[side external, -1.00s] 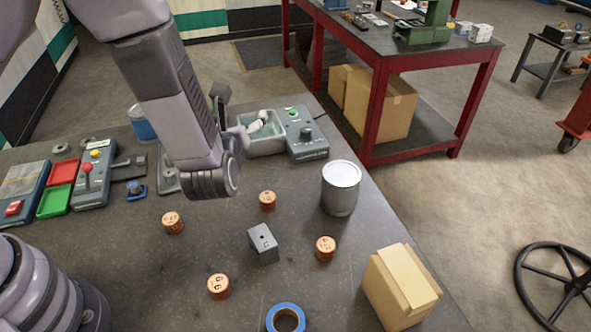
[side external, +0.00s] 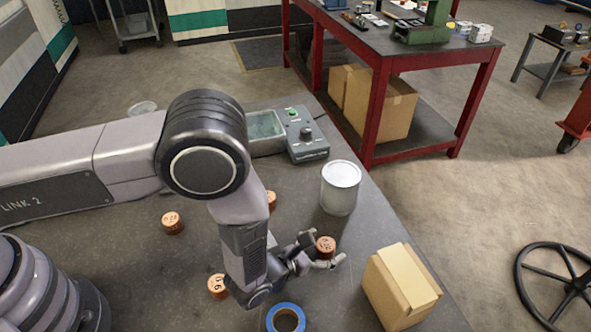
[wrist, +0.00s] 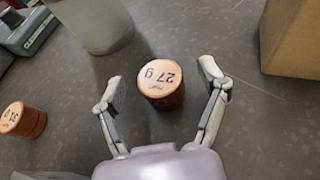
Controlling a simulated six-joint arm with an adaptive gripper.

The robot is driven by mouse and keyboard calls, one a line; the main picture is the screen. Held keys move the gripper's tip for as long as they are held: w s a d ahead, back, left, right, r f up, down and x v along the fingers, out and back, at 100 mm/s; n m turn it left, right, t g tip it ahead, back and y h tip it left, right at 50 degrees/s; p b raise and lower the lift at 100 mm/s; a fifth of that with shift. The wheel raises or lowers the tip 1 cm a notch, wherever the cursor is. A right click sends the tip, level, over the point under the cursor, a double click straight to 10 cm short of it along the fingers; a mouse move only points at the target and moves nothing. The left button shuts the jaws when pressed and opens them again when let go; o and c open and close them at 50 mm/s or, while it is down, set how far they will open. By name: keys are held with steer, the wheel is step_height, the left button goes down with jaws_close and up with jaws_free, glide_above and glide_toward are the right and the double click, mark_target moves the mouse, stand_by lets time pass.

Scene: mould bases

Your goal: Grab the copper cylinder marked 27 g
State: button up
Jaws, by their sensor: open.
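The copper cylinder marked 27 g (wrist: 162,84) stands upright on the dark table, its label readable in the wrist view. It also shows in the side view (side external: 325,247), beyond the end of my arm. My gripper (wrist: 161,80) is open, with one finger on each side of this cylinder and a gap on both sides. In the side view my gripper (side external: 321,251) is low at the table around the cylinder. Another copper cylinder, marked 31 g (wrist: 22,121), stands to the left in the wrist view.
A pale canister (side external: 340,188) stands behind the cylinder, and a cardboard box (side external: 400,288) stands to its right. Blue tape (side external: 286,318) lies in front. Other copper cylinders stand at left (side external: 172,222) and beside my arm (side external: 217,286). The grey block is mostly hidden by my arm.

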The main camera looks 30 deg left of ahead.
steer(key=shift+w+d+f, duration=0.1)
steer(key=shift+w+f, duration=0.05)
steer(key=shift+w, duration=0.1)
steer(key=c, duration=1.3)
steer(key=shift+c, duration=0.2)
